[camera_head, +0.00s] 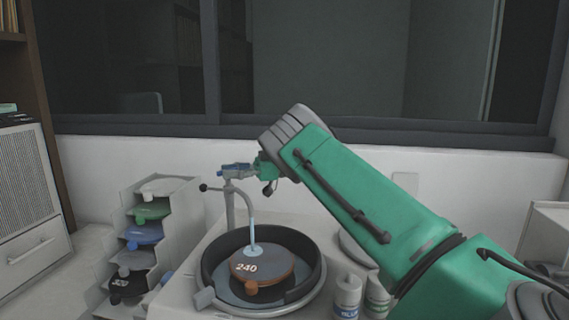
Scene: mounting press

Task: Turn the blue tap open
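The tap (231,205) is a thin grey pipe standing behind the round basin, with a curved spout reaching over it. Its blue part (236,168) is at the top, pointing sideways. A pale blue streak (252,232), which looks like running water, drops from the spout onto the disc. My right gripper (258,168) is at the right end of the blue part, at the tip of my green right arm. It seems to touch or nearly touch it. The fingers are small and partly hidden by the wrist, so their opening is unclear. My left gripper is out of view.
The basin (313,285) holds a brown disc (278,265) marked 240. A stepped rack (172,206) with coloured discs stands left. Two labelled bottles (347,293) (377,296) stand at the front right, below my arm. A white wall and window sill (110,147) are behind.

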